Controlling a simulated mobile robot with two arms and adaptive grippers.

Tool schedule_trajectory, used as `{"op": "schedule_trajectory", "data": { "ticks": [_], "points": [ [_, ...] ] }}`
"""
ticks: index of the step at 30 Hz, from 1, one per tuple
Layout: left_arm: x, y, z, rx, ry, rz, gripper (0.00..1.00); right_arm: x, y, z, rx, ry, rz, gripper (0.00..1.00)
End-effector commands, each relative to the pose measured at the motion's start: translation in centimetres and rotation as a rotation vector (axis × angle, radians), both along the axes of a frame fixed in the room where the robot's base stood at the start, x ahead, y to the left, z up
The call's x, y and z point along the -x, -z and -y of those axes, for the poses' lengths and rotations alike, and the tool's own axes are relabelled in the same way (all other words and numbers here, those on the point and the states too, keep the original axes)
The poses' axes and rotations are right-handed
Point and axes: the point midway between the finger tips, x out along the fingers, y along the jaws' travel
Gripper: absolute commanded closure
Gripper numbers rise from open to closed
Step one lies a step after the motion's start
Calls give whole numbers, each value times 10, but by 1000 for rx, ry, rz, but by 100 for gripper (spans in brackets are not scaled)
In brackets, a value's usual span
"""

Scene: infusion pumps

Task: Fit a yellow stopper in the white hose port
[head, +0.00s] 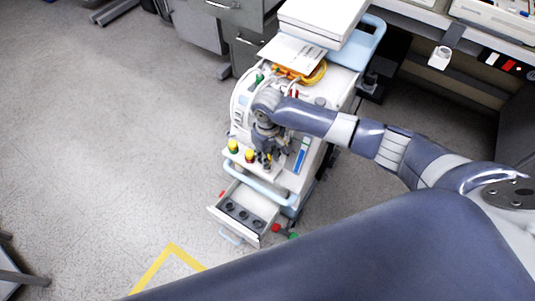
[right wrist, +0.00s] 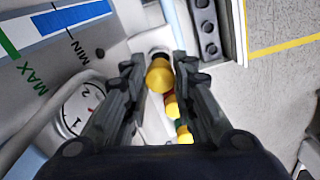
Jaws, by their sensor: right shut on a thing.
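My right gripper (head: 265,163) points down over the front of the medical cart (head: 320,130). In the right wrist view, its two dark fingers (right wrist: 158,72) are closed about a yellow stopper (right wrist: 159,77). The stopper's far end faces a pale surface with a dark round spot by it; I cannot tell whether this is the white hose port or whether they touch. My left gripper is out of view.
An open drawer (head: 213,210) with several dark round holders juts out below the ledge. Red and green pieces (head: 277,228) show beside it. A round gauge (right wrist: 77,110) and a MIN/MAX scale are near the fingers. The floor at left is clear.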

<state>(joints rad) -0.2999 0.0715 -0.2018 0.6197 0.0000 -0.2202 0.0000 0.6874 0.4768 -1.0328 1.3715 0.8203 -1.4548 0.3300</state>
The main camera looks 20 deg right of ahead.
Motion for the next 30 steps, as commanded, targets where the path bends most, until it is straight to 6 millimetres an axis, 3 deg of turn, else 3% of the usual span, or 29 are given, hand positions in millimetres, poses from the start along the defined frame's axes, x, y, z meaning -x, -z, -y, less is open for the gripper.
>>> {"op": "schedule_trajectory", "data": {
  "ticks": [30],
  "points": [
    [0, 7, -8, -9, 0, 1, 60, 0, 21, 0, -1, 0, 0, 86]
  ]
}}
